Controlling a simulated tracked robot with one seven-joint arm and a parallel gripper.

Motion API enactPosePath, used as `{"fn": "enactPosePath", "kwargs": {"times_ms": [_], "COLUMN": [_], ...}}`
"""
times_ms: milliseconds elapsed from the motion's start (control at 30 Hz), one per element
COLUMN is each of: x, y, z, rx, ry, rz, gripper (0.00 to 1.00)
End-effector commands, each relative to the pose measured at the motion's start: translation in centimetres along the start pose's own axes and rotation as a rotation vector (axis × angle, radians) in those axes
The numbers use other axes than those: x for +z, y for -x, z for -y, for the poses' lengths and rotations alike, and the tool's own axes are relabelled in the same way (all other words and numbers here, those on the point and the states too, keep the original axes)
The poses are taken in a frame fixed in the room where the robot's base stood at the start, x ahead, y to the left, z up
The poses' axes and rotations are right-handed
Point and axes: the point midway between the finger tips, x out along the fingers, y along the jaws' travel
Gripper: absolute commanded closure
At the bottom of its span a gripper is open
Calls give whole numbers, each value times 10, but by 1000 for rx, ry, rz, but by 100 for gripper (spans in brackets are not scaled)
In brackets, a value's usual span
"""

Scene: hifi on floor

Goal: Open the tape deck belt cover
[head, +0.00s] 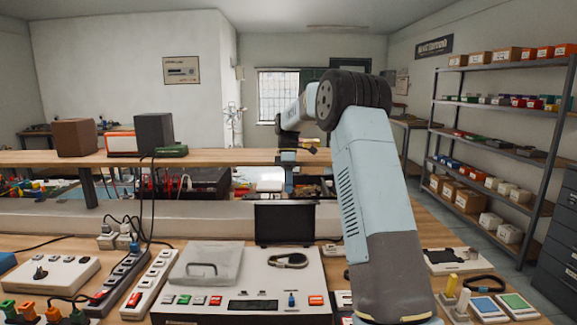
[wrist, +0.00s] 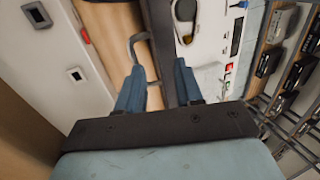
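The tape deck (head: 240,286) is a white box at the front middle, with buttons along its front. A black panel (head: 285,223), apparently the belt cover, stands upright at its back; a dark loop, apparently the belt, lies uncovered before it. In the wrist view the panel (wrist: 164,50) shows nearly edge-on, with a grey loop handle (wrist: 134,46) on its left side. My gripper (head: 288,187) is above the panel in the head view. In the wrist view my gripper (wrist: 158,78) has its blue fingers apart, the dark panel between or beyond them; contact cannot be told.
A clear lid with a handle (head: 204,266) covers the deck's left part. Power strips (head: 150,283) lie at left, and switches and coloured pads (head: 487,307) at right. A raised wooden shelf (head: 220,157) crosses behind the deck.

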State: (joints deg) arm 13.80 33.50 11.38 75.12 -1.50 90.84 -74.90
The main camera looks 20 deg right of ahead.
Motion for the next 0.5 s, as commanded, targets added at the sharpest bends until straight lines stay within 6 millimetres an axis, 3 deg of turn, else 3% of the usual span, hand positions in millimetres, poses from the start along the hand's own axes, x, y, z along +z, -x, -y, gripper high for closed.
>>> {"fn": "enactPosePath", "kwargs": {"times_ms": [300,500], "x": [0,0], "y": [60,79], "z": [-1,-1], "rx": [1,-1], "ry": [0,0], "rz": [0,0], "gripper": [64,64]}}
